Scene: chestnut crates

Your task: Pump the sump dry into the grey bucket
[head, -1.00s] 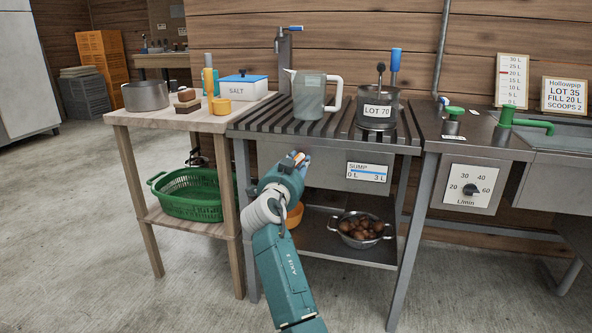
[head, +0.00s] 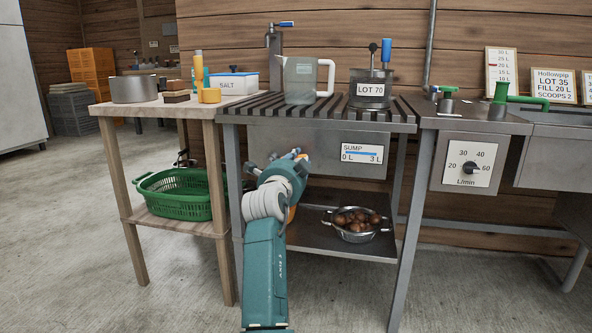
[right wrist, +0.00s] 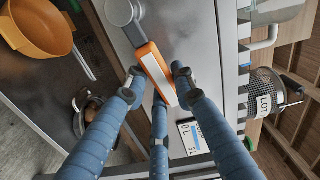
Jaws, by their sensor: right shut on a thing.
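The steel sump (head: 320,150) hangs under the slatted rack. Its gauge label (head: 362,153) is marked 0 L to 3 L and carries a blue bar. My right gripper (head: 288,157) is in front of the sump's left part. In the right wrist view, its blue fingers (right wrist: 159,80) are closed around an orange-edged, white-faced handle (right wrist: 152,62) joined to a grey round fitting (right wrist: 121,11). I cannot make out a grey bucket for certain. My left gripper is out of view.
An orange pan (right wrist: 38,28) is on the lower shelf, beside a colander of chestnuts (head: 357,225). A green basket (head: 175,203) is on the wooden table's lower shelf.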

